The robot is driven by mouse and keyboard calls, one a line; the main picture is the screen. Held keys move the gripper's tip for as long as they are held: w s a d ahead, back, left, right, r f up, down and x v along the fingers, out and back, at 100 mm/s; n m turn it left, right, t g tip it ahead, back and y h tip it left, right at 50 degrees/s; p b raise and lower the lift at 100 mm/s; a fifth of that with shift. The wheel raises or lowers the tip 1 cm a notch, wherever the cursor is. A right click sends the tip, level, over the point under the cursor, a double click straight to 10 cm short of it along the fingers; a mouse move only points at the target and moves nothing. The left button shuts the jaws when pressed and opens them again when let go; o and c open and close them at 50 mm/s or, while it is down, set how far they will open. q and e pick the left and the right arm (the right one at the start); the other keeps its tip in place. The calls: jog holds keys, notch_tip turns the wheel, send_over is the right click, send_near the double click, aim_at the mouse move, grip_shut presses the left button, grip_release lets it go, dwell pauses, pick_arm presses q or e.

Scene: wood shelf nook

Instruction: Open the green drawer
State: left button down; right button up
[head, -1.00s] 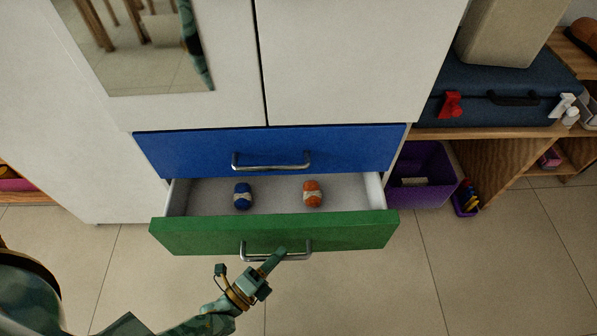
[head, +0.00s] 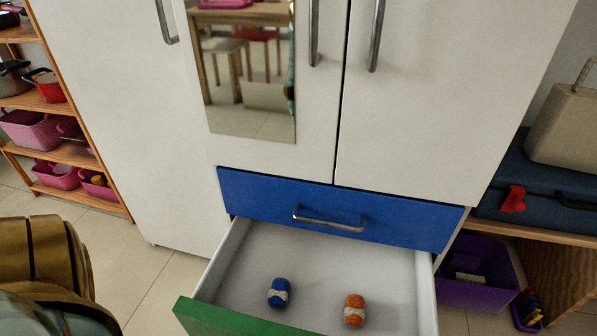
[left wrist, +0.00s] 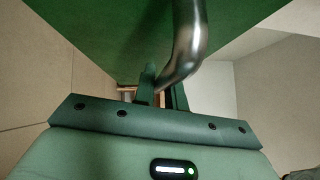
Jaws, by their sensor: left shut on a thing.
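The green drawer (head: 222,318) stands pulled out below the shut blue drawer (head: 340,206) in the head view, and its front runs off the bottom edge. Inside it lie a blue yarn-like roll (head: 278,293) and an orange one (head: 354,310), each with a pale band. In the left wrist view the green front (left wrist: 110,35) fills the top, with its metal handle (left wrist: 186,45) coming down to the fingers. My left gripper (left wrist: 160,88) is shut on that handle. In the head view only part of my left arm shows, at lower left. My right gripper is not in view.
The white cabinet doors (head: 435,90) above are shut, one with a mirror (head: 250,70). A purple bin (head: 475,290) sits at right under a wooden shelf with a blue case (head: 540,190). Wooden shelves with pink bins (head: 32,128) stand at left. Tiled floor (head: 120,255) is clear at lower left.

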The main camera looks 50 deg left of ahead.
pick_arm(q)
jog(key=shift+a+f, duration=0.1)
jog(key=c, duration=1.5)
grip_release()
jog(key=shift+o, duration=0.2)
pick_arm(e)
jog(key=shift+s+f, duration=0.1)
